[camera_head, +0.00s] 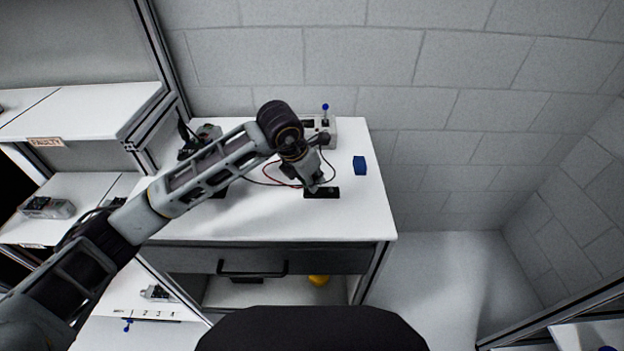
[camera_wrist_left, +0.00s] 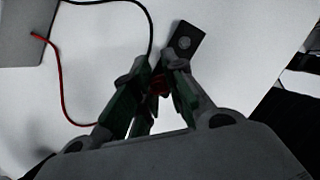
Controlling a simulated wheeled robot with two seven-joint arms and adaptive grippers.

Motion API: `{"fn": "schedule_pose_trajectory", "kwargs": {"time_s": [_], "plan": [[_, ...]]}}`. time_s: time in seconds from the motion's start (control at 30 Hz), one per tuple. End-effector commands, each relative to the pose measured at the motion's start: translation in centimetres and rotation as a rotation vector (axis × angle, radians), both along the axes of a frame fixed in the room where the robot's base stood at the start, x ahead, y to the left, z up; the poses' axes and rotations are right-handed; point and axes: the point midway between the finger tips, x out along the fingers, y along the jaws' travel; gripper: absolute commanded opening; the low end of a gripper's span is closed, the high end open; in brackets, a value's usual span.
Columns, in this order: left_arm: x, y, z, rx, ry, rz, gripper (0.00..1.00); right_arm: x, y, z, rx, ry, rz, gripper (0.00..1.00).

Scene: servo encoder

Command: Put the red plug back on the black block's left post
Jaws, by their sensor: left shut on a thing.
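The black block (camera_head: 330,192) lies on the white table below my left gripper (camera_head: 314,186). In the left wrist view the black block (camera_wrist_left: 186,40) shows one round grey post at its far end; its near end is hidden behind the fingers. A red cable (camera_wrist_left: 60,80) runs toward the fingers. My right gripper is not in view.
A grey device (camera_head: 346,128) with a blue-tipped lever stands behind the gripper. A black cable (camera_wrist_left: 150,20) curves beside the block. A small blue box (camera_head: 360,165) is at the right on the table (camera_head: 350,222). The front of the tabletop is clear.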

Motion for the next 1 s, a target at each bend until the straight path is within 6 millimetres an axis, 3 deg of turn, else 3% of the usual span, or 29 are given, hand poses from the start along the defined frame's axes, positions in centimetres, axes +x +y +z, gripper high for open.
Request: {"fn": "schedule_pose_trajectory", "kwargs": {"time_s": [0.07,0.1,0.3,1.0], "plan": [[0.0,0.0,-0.1,0.001,0.001,0.0,0.0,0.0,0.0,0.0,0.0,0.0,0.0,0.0],[0.0,0.0,-0.1,0.001,0.001,0.0,0.16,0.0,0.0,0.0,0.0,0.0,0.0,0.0],[0.0,0.0,-0.1,0.001,0.001,0.0,0.39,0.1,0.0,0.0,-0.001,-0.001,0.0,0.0],[0.0,0.0,0.9,0.001,0.001,0.0,0.39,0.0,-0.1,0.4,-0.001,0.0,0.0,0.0]]}}
